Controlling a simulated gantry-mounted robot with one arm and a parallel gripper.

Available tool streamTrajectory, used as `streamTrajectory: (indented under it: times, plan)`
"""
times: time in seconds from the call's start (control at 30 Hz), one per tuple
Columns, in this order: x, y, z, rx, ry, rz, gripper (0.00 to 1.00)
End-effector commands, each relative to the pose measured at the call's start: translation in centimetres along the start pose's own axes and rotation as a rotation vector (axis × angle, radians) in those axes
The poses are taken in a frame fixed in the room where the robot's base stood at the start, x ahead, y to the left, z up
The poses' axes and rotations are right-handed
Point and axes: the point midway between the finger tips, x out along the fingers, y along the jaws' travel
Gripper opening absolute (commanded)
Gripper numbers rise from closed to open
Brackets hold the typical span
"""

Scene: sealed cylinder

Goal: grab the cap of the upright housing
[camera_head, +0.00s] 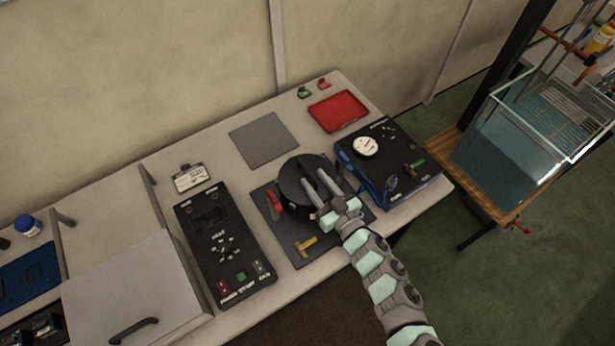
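The upright housing (290,184) is a black round cylinder on a dark grey base plate on the bench. Its dark, disc-like top, the cap, faces up and is partly covered by my gripper. My gripper (314,178) reaches in from the lower right over the cap, and its two pale fingers lie apart with dark surface showing between them. I cannot tell whether the fingertips touch the cap. The right side of the housing is hidden behind the fingers and wrist.
A red-handled part (274,204) and a yellow T-shaped handle (305,246) are on the base plate. A black control box (222,240) stands left, a blue-black gauge box (390,165) right. A grey mat (263,139) and red tray (338,111) lie behind.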

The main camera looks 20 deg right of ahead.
Motion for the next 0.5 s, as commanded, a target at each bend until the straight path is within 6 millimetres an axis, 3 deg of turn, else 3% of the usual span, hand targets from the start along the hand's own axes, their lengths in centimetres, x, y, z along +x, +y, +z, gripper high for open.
streamTrajectory:
  times: [0.2, 0.5]
  plan:
    - [2.6, 0.0, -0.1, 0.001, 0.000, 0.001, 0.38]
    - [2.8, 0.0, 0.0, 0.000, -0.001, 0.000, 0.35]
